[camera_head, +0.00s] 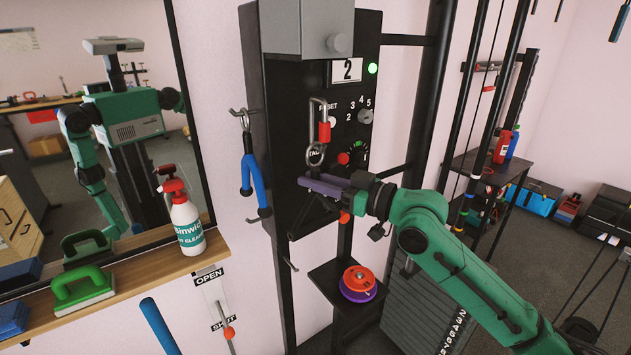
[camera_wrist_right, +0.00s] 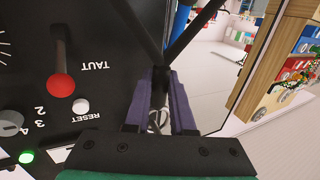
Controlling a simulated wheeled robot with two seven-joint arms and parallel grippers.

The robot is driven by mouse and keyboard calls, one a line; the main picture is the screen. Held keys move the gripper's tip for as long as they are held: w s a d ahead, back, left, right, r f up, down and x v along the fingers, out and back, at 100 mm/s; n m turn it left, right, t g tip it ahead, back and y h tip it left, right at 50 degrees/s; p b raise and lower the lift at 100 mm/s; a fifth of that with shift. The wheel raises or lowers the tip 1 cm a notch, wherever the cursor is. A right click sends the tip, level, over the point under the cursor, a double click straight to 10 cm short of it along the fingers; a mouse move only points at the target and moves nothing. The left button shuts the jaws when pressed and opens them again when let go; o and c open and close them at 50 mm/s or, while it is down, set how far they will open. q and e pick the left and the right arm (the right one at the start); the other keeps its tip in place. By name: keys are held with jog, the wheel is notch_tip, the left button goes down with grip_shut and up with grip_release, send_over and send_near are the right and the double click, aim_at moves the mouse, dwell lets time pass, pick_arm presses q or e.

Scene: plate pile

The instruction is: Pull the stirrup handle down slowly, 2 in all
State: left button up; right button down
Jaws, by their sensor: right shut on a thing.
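The black stirrup handle (camera_head: 318,213) hangs in front of the black machine panel, below a steel carabiner (camera_head: 318,115) and ring. My right gripper (camera_head: 318,187), with purple fingers, is shut on the handle's upper part. In the right wrist view, the handle's two black side bars (camera_wrist_right: 183,43) meet between the purple fingers (camera_wrist_right: 160,90). The fingers hide part of the handle. The panel's display (camera_head: 346,70) reads 2, and a green lamp (camera_head: 372,68) beside it is lit. My left gripper is not in view.
A blue handle (camera_head: 249,175) hangs on a hook left of the panel. Red and purple discs (camera_head: 358,282) lie on a small shelf below. A spray bottle (camera_head: 186,222) and a green-handled brush (camera_head: 82,287) stand on the wooden ledge under the mirror. Black posts stand behind my arm.

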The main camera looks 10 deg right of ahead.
jog(key=c, duration=0.7)
grip_release()
jog(key=shift+w, duration=0.1)
